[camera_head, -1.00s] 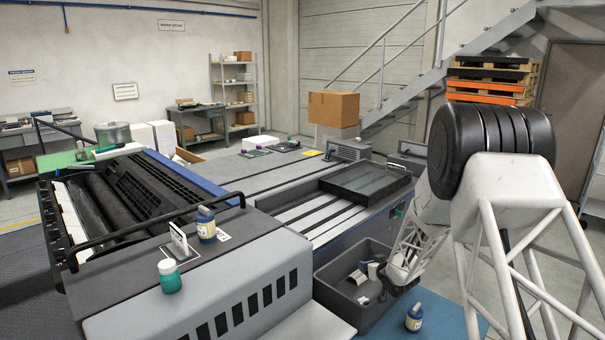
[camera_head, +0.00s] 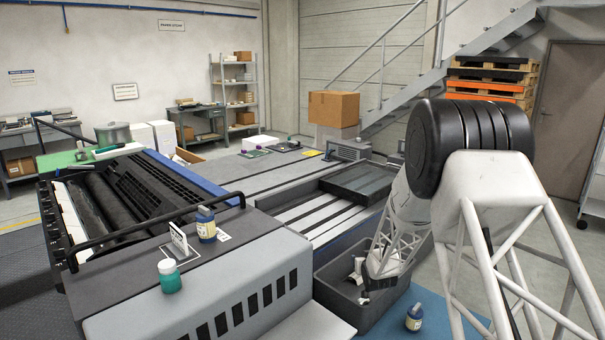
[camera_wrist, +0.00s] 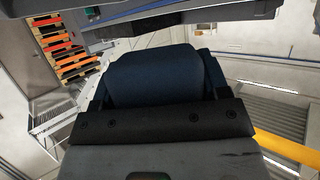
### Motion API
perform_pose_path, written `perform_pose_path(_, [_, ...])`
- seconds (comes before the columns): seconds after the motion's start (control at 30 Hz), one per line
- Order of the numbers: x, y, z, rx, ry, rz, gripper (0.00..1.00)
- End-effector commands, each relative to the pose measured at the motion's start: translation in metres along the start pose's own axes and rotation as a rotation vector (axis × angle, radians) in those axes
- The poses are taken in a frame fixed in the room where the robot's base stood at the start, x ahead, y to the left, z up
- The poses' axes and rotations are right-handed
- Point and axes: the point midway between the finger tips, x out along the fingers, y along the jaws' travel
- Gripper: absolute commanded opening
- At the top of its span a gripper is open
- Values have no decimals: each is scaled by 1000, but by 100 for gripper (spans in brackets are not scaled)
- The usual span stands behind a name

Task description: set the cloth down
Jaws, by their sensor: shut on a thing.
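My gripper (camera_head: 368,287) is over the grey bin (camera_head: 333,297) in the head view, its fingers small and partly hidden by my arm. In the wrist view a dark blue, rounded, soft-looking piece, which I take to be the cloth (camera_wrist: 155,76), sits between the jaws. My gripper is shut on it. A dark plate with bolts covers its near edge. I cannot make out the cloth clearly in the head view.
The bin stands on a blue mat (camera_head: 440,312), with a bottle (camera_head: 414,317) beside it. The printing press (camera_head: 205,295) is to the left, with a green-blue jar (camera_head: 170,277) and another bottle (camera_head: 206,225) on top. A dark tray (camera_head: 362,182) is behind the bin.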

Motion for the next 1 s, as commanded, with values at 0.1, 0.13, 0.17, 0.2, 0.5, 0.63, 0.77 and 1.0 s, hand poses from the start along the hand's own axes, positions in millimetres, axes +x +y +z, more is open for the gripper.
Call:
perform_pose_path(0.1, [1, -7, -1, 20, -1, 47, 46])
perform_pose_path(0.13, [1, -9, -1, 25, -1, 59, 46])
perform_pose_path(0.17, [1, -10, -1, 31, -1, 72, 46])
perform_pose_path(0.2, [1, -12, -1, 37, -1, 89, 46])
perform_pose_path(0.5, [-1, -27, 3, 89, 0, 213, 46])
perform_pose_path(0.63, [-3, -33, 6, 110, -1, 264, 46])
perform_pose_path(0.77, [-5, -39, 10, 126, 0, 304, 46])
perform_pose_path(1.0, [-7, -44, 14, 140, 0, 340, 46])
